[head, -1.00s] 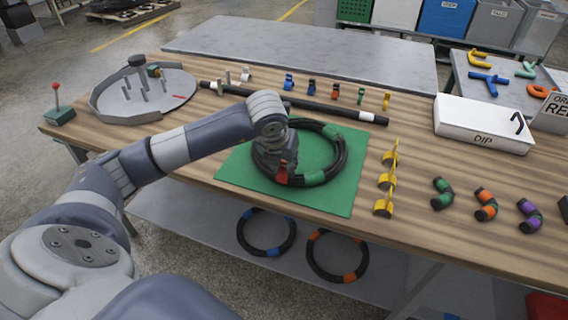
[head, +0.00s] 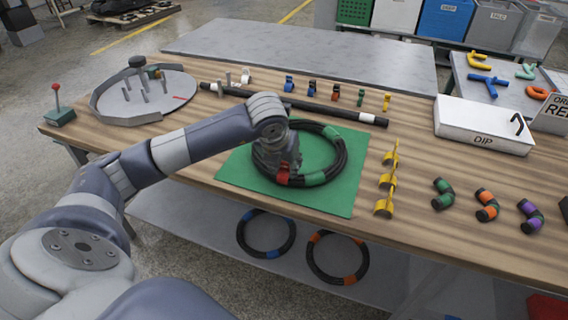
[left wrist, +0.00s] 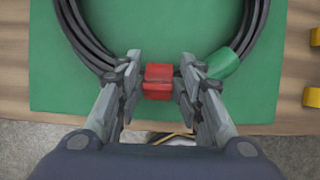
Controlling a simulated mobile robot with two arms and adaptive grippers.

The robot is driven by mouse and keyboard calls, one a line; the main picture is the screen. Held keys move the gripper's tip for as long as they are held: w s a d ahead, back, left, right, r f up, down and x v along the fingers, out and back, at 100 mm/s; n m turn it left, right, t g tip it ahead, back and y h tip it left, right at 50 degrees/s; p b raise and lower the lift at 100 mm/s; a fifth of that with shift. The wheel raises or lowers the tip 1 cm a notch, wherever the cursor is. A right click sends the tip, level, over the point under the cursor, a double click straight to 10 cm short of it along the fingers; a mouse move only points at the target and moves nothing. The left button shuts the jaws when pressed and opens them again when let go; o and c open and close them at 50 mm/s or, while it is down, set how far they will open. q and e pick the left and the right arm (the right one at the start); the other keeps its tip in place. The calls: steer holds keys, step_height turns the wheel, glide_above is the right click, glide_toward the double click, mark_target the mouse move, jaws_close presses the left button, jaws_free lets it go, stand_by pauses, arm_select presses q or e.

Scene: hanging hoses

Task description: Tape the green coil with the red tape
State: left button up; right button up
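The black coil with green bands (head: 341,160) lies on a green mat (head: 340,200) on the wooden table. A red tape piece (head: 283,179) sits at the coil's near left side. In the left wrist view the red tape (left wrist: 158,82) is in line with the coil (left wrist: 85,40), left of a green band (left wrist: 223,63). My left gripper (head: 284,167) is over this spot. Its fingers stand on either side of the red tape, apart, with a slim gap on the right. The fingers hide the coil right beside the tape. My right gripper is not in view.
Yellow holders (head: 386,183) stand right of the mat, then several short hose pieces (head: 486,204). A white box (head: 483,126) is at the back right. Two coils (head: 265,254) hang below the table's front edge.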

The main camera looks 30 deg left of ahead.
arm_select(q)
step_height(320, 180, down, 3)
steer(key=shift+s+d+r+g, duration=0.1)
steer(key=shift+d+r+g, duration=0.05)
steer(key=shift+g, duration=0.25)
steer(key=shift+r, duration=0.1)
steer(key=shift+s, duration=0.1)
steer(key=shift+r, duration=0.1)
steer(key=a+v, duration=0.1)
steer(key=v, duration=1.1)
steer(key=shift+d+r, duration=0.35)
steer(key=shift+r, duration=0.05)
steer(key=shift+c, duration=0.2)
